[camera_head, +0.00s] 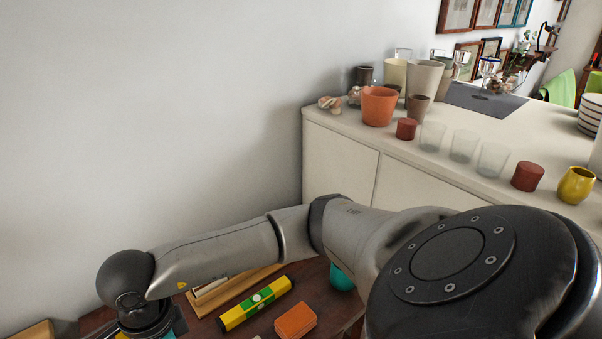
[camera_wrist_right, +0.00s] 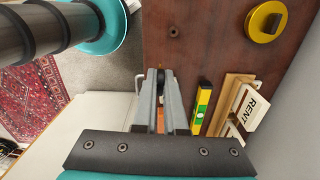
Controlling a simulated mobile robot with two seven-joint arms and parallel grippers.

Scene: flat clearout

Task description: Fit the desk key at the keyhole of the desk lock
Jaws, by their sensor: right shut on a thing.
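My right gripper (camera_wrist_right: 160,78) points at the brown desk top (camera_wrist_right: 200,50) in the right wrist view. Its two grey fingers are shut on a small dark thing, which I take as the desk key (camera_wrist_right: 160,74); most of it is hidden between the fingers. A small dark round spot (camera_wrist_right: 174,31) lies on the wood beyond the fingertips, apart from them; it may be the keyhole of the desk lock, but it is too small to tell. In the head view my right arm reaches to the lower left and its fingers are hidden. My left gripper is not in view.
A yellow-green spirit level (camera_head: 255,303), an orange box (camera_head: 296,320) and a wooden rack (camera_wrist_right: 228,105) with a RENT card lie on the desk. A yellow round piece (camera_wrist_right: 265,22) is at its far right in the wrist view. A white counter (camera_head: 460,165) holds several cups.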

